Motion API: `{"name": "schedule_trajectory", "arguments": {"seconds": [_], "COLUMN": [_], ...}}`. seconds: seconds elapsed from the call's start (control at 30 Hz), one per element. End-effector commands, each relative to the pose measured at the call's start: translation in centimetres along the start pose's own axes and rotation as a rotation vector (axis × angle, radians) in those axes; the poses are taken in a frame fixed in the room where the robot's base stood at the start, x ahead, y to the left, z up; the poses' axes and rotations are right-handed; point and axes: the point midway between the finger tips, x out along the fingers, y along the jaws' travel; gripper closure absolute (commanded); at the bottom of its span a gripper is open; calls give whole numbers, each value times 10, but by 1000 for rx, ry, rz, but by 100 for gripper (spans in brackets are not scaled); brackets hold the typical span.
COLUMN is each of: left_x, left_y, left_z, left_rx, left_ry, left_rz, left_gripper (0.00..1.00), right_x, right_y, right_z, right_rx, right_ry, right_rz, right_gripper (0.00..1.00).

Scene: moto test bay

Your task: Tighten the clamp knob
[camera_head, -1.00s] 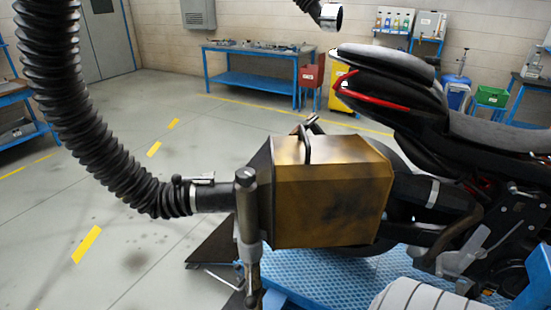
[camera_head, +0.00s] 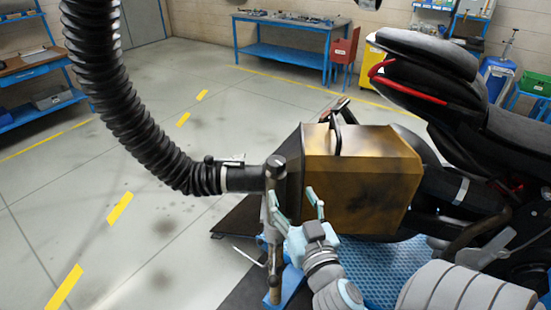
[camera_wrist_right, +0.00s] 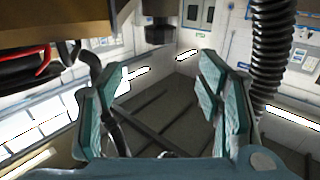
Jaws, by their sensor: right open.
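The stand (camera_head: 274,180) with its rounded top stands beside the gold-brown box (camera_head: 362,180) and the black hose end in the head view. I cannot make out the clamp knob clearly; the stand's lower part is partly covered by my right gripper. My right gripper (camera_head: 294,206) points up in front of the stand and the box, with its fingers spread and nothing seen between them. In the right wrist view the open fingers (camera_wrist_right: 160,95) frame a dark post-like part (camera_wrist_right: 158,24) beyond them, which may belong to the stand. My left gripper is not in view.
The ribbed black hose (camera_head: 135,120) curves down on the left. A motorcycle (camera_head: 430,85) stands on the right above a blue textured platform (camera_head: 385,275). A blue workbench (camera_head: 290,50) is at the back. The grey floor at left is open.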

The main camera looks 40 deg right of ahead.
Motion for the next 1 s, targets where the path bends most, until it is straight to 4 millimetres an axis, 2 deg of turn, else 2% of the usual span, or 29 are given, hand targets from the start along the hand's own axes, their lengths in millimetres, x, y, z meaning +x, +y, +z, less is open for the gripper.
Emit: {"name": "schedule_trajectory", "arguments": {"seconds": [0.17,0.3,0.5,0.7,0.93,1.0], "left_x": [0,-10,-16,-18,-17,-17], "left_y": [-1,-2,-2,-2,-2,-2], "left_z": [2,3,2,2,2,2], "left_rx": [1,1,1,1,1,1], "left_ry": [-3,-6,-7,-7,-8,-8], "left_rz": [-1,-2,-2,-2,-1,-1], "left_gripper": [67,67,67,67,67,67], "right_x": [33,75,122,140,141,141], "right_y": [0,0,0,0,0,0], "right_z": [-3,-4,-3,-1,0,0], "right_rx": [0,-2,0,1,1,1], "right_ry": [11,7,3,2,1,1], "right_rz": [-1,0,1,0,0,0], "right_gripper": [40,40,40,40,40,49]}}
